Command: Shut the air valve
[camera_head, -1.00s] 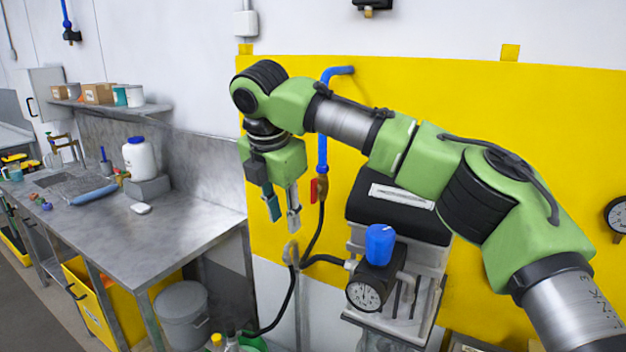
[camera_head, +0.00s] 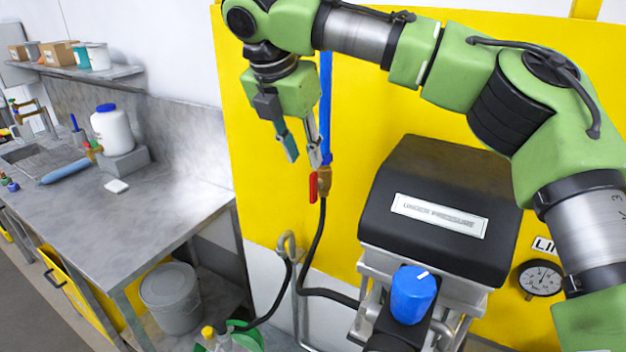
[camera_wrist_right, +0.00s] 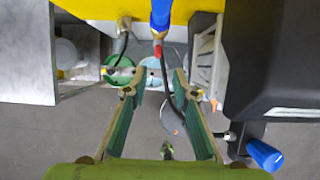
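The air valve (camera_head: 324,180) is a small brass body at the lower end of a blue pipe (camera_head: 325,100) on the yellow wall panel. Its red lever (camera_head: 313,186) hangs roughly upright beside the brass body, in line with the pipe. My right gripper (camera_head: 304,158) points down just above and left of the lever, open and empty, with a gap between its fingers. In the right wrist view the red lever (camera_wrist_right: 158,51) shows beyond the fingertips (camera_wrist_right: 154,88), apart from them. My left gripper is out of view.
A black-covered machine (camera_head: 440,205) with a blue knob (camera_head: 412,293) stands right of the valve. A black hose (camera_head: 316,245) drops from the valve. A metal workbench (camera_head: 150,215) is at left, with a grey bin (camera_head: 172,300) below.

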